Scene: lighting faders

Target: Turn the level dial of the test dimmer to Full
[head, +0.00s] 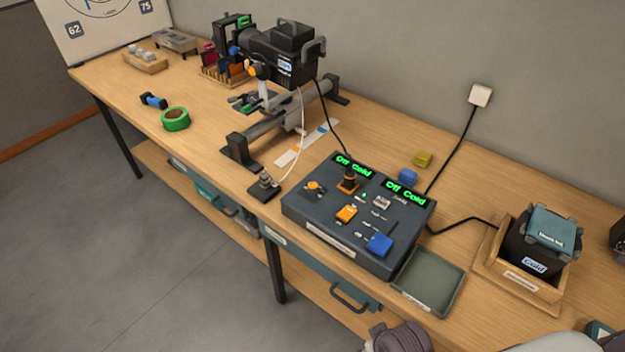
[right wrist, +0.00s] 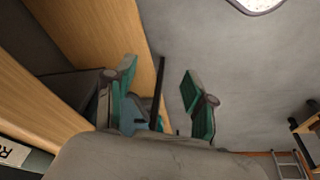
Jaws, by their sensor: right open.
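The test dimmer appears to be the dark grey control box (head: 305,212) on the bench in the head view. Two green displays on its top both read "Off Cold". A black knob on an orange base (head: 348,181) stands near its back edge, and a smaller orange knob (head: 314,187) sits at its left. I cannot tell which is the level dial, and its markings are too small to read. My right gripper (right wrist: 155,103) is open and empty in the right wrist view, its green-padded fingers apart, with no dimmer between them. My left gripper is not in view.
A blue cap (head: 380,245) and an orange cap (head: 346,215) sit on the box. An empty green tray (head: 430,282) lies to its right, then a wooden crate (head: 490,265) holding a dark unit. A lamp on a rail (head: 285,125) stands behind left. Cables run from the box.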

